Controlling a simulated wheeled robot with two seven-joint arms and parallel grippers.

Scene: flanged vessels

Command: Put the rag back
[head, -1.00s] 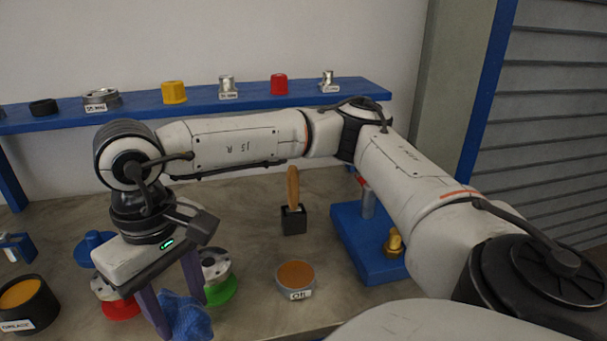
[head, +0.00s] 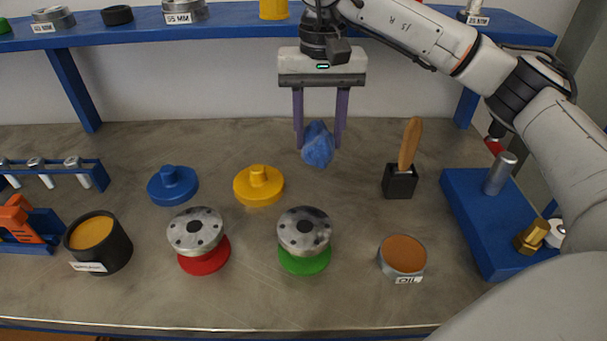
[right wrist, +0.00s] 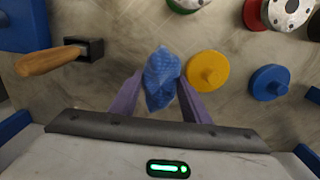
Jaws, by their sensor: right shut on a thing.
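The blue rag (head: 318,145) is a crumpled cloth between the purple fingers of my right gripper (head: 320,135), at the back of the bench behind the green-based vessel. My right gripper is shut on the rag. The rag also shows in the right wrist view (right wrist: 161,78), between the two fingertips (right wrist: 158,85). I cannot tell whether the rag touches the bench top. My left gripper is not in view.
A yellow cap (head: 259,186) and a blue cap (head: 173,186) lie left of the rag. Flanged vessels on red (head: 204,257) and green (head: 304,260) bases stand in front. A brush holder (head: 399,182) and oil tin (head: 402,256) are to the right. A blue shelf (head: 230,25) runs above.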

